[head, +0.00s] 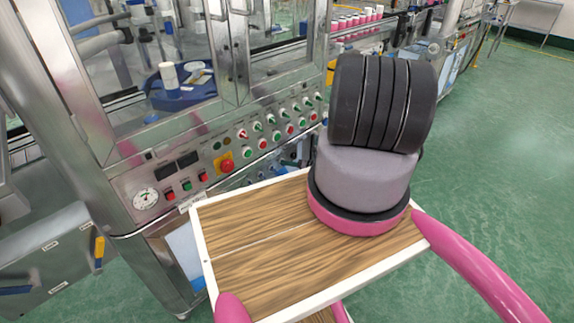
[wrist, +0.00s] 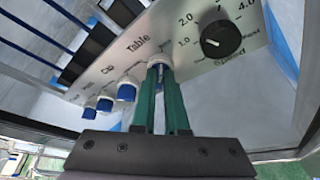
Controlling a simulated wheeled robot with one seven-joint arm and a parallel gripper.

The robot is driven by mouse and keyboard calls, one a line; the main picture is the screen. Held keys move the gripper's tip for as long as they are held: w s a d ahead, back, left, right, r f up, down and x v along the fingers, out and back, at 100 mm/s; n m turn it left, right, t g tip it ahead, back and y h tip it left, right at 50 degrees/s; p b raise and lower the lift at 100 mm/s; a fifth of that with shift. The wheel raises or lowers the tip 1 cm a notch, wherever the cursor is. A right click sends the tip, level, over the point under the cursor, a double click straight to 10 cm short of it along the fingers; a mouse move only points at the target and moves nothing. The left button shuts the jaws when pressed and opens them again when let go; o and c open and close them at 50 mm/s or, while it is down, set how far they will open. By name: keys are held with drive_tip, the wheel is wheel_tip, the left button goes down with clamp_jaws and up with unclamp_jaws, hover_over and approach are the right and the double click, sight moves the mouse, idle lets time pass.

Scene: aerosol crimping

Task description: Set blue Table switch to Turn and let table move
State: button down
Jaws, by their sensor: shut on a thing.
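In the wrist view, my gripper (wrist: 160,72) has its two green fingers closed around the blue Table switch (wrist: 158,66), beside the printed word "Table". The fingers hide most of the switch, and its pointing direction and the setting label cannot be read. In the head view, my gripper and this switch are hidden behind my arm. A blue round table (head: 172,103) shows behind the machine's glass, with a white cylinder (head: 169,75) on it. One picture cannot show whether it moves.
Other blue switches (wrist: 127,88) stand in a row to the left, near the labels "Cap" and "Push". A black Speed knob (wrist: 222,38) is to the right.

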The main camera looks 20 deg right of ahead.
drive_tip(key=shift+w+r, duration=0.1)
idle(0.3)
drive_tip(key=c, duration=0.9)
unclamp_jaws()
drive_tip(key=shift+c, duration=0.2)
drive_tip(key=shift+d, duration=0.1)
drive_tip(key=v, duration=1)
drive_tip(key=shift+s, duration=0.4)
drive_tip(key=shift+d, duration=0.15)
